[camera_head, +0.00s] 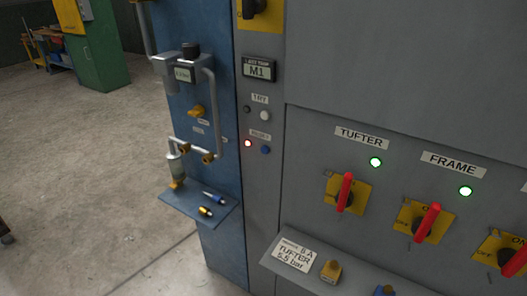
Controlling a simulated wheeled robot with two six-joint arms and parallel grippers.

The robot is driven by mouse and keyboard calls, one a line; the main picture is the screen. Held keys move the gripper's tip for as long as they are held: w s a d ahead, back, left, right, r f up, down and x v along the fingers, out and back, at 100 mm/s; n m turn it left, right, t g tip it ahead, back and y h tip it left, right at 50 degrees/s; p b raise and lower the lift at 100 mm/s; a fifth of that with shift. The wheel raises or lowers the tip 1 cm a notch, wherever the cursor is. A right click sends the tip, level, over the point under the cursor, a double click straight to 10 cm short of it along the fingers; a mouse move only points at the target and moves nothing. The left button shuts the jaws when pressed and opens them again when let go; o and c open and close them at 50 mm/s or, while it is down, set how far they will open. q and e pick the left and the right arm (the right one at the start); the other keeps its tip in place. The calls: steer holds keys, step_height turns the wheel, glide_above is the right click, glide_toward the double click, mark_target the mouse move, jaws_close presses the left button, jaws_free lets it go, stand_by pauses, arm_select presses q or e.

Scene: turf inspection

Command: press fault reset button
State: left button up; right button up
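A blue push button (265,150) sits on the narrow grey panel strip left of centre. A lit red lamp (248,143) is just left of it. A small label (260,134) above them is too small to read surely. A white push button (264,115) is above that, under a label that looks like "TRY", with a dark unlit lamp (247,109) to its left. I see no button clearly marked fault reset. Neither of my grippers shows in the head view.
A display reading "M1" (258,70) is above the buttons. Right are red rotary handles (345,192) under green lamps (376,162) and a sloped ledge (341,271). Left are pipes (212,110) and a blue shelf (184,204) with small parts. Concrete floor (75,170) is open at left.

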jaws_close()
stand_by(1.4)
